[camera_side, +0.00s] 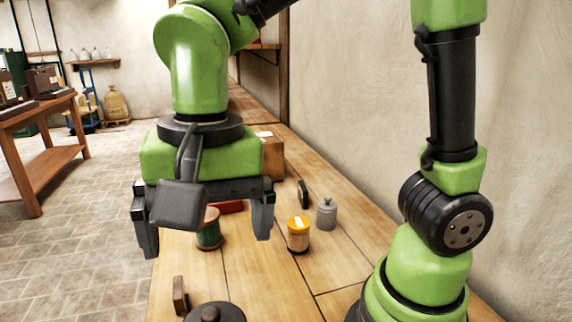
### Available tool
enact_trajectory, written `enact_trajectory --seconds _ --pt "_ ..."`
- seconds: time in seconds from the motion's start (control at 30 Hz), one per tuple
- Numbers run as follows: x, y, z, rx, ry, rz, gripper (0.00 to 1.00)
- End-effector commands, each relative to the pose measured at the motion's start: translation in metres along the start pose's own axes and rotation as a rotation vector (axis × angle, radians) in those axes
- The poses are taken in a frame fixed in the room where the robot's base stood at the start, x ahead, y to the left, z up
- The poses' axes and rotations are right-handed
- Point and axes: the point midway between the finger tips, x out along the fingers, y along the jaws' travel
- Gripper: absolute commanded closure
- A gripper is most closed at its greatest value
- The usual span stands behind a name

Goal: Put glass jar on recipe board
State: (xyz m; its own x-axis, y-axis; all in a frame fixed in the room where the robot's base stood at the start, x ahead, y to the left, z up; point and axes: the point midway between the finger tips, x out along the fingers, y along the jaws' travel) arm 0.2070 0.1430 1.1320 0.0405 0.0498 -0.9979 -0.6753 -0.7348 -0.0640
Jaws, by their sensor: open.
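A small jar (298,234) with an orange lid and a pale label stands upright on the wooden bench, right of my gripper; it looks like the glass jar. My gripper (205,241) is open, with its two fingers wide apart and pointing down over the bench. A green and brown cylinder (209,236) shows between the fingers, partly covered by my gripper; I cannot tell how near it is to them. The jar stands apart from the fingers. I cannot pick out the recipe board for sure; my gripper and arm hide part of the bench.
A grey weight-like object (326,214) and a dark upright piece (304,194) stand behind the jar. A red item (229,207) and a brown box (270,158) lie further back. A small brown block (180,296) and a dark round lidded object (215,312) are in front.

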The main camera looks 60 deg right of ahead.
Motion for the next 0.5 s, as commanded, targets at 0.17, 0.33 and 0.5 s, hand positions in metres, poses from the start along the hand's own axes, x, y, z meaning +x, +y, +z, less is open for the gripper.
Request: enact_trajectory --seconds 0.17,0.33,0.5 --pt "-0.039 0.046 -0.026 -0.113 0.062 -0.203 0.0" --pt "-0.059 0.092 -0.033 -0.25 0.225 -0.354 0.0" --pt "-0.064 0.118 -0.032 -0.346 0.379 -0.41 0.0"
